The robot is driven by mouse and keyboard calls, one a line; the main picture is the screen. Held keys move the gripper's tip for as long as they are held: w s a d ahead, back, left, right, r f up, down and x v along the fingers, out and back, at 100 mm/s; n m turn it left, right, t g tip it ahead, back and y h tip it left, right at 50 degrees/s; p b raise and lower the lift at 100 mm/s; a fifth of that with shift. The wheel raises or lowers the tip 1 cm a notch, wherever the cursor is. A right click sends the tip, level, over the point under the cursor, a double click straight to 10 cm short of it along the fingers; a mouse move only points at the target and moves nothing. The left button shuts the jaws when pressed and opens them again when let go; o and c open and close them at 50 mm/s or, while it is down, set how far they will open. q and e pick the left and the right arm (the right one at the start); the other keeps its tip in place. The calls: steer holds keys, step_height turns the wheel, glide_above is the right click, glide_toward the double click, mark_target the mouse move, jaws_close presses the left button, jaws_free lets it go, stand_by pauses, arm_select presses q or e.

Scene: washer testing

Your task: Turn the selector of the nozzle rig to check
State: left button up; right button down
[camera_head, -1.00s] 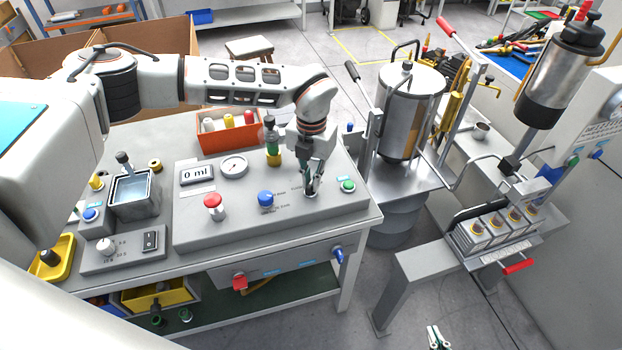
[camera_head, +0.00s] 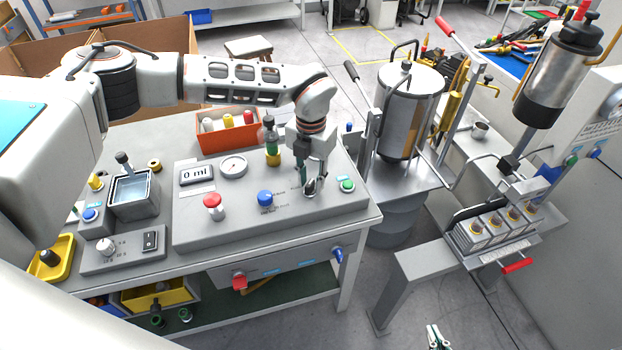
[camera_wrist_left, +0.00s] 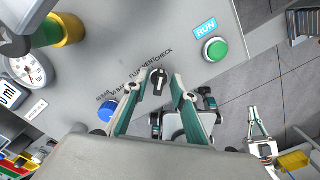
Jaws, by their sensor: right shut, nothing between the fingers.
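The nozzle rig (camera_head: 225,235) is a grey sloped panel on the bench. Its selector (camera_wrist_left: 158,82) is a small dark knob with a pale mark, inside an arc of labels including FLUSH, VENT and CHECK. CHECK is at the right end of the arc in the left wrist view. Which label the knob points to, I cannot tell. My right gripper (camera_head: 437,338) is shut and empty at the bottom edge.
A green RUN button (camera_head: 347,185) sits close to the right of my left gripper. A blue knob (camera_head: 265,198) and red button (camera_head: 213,205) are to its left. A green bottle with a yellow base (camera_head: 272,150) stands behind. A gauge (camera_head: 233,166) and "0 ml" display (camera_head: 196,175) are further left.

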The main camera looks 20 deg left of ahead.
mark_target(311, 181)
arm_select(q)
step_height(311, 181, up, 12)
stand_by(0.7)
stand_by(0.4)
